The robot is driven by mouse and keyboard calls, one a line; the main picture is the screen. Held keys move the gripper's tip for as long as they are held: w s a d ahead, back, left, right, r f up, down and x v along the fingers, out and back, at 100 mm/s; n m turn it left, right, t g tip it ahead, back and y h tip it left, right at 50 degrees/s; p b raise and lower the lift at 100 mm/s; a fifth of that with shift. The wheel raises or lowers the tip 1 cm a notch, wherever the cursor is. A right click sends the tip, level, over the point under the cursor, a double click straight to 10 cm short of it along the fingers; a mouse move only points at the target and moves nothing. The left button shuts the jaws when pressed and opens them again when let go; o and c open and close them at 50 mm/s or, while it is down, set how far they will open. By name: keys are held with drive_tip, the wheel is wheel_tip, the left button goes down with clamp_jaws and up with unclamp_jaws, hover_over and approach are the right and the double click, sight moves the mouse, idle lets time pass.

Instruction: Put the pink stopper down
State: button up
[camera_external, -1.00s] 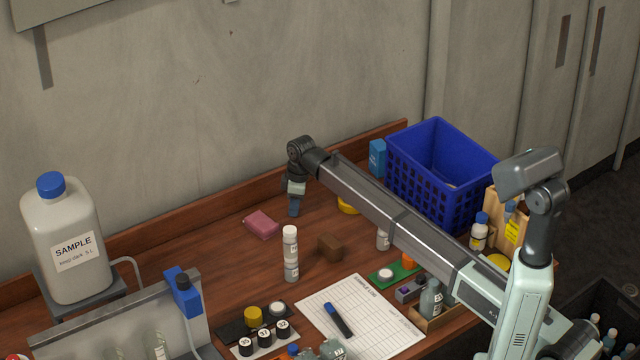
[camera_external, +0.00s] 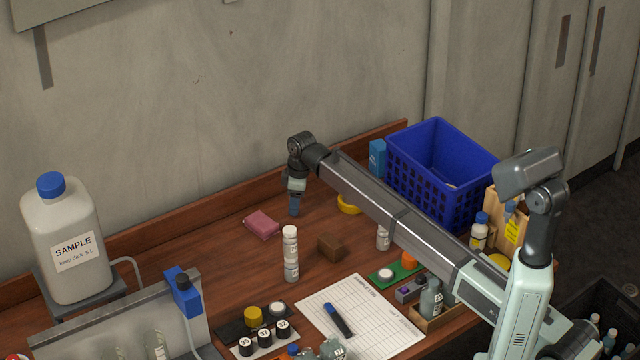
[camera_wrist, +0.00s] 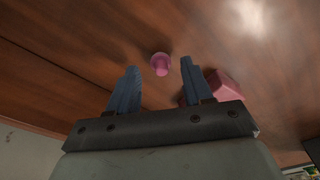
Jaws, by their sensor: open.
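The pink stopper (camera_wrist: 160,64) shows in the wrist view on the wooden table, beyond and between my fingertips and apart from both. My gripper (camera_wrist: 160,80) is open, with its two blue fingers spread and nothing between them. In the external view my gripper (camera_external: 294,208) points down over the back of the table, right of a pink block (camera_external: 262,224). The stopper cannot be made out in the external view.
The pink block also shows in the wrist view (camera_wrist: 225,88), close to the right finger. A yellow ring (camera_external: 349,205), a brown block (camera_external: 330,248) and a white-capped vial (camera_external: 290,253) stand nearby. A blue basket (camera_external: 440,170) is at the back right.

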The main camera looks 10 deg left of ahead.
wheel_tip(320, 180, up, 11)
drive_tip(key=d, duration=0.1)
drive_tip(key=shift+d+f, duration=0.15)
drive_tip(key=shift+d, duration=0.05)
drive_tip(key=shift+w, duration=0.1)
